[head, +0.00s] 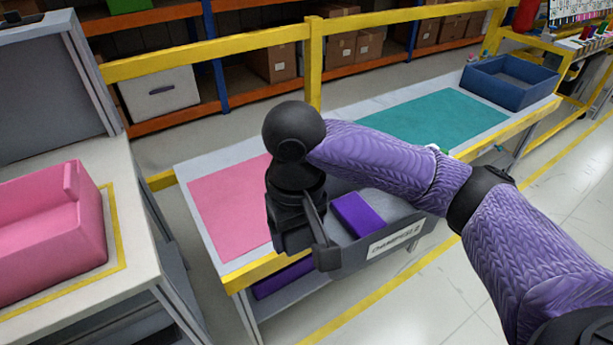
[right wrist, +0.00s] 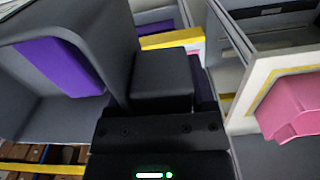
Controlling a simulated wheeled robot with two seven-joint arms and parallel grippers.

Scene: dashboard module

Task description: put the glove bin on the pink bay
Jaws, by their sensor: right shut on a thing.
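The glove bin (head: 425,226) is a dark grey open bin with a white front label, too small to read surely, and a purple block (head: 356,214) inside. It is at the bench's front edge, right of the pink bay (head: 225,205), a flat pink mat. My right gripper (head: 322,240) is shut on the bin's left wall; my arm hides part of the bin. In the right wrist view the bin (right wrist: 55,120) fills the left side, beside my black finger (right wrist: 162,80). I cannot tell whether the bin touches the bench. My left gripper is not in view.
A teal mat (head: 440,120) and a blue bin (head: 490,82) are further along the bench. A pink bin (head: 50,245) stands on a separate table at left. A yellow rail (head: 210,48) runs behind the bench. The pink mat looks clear.

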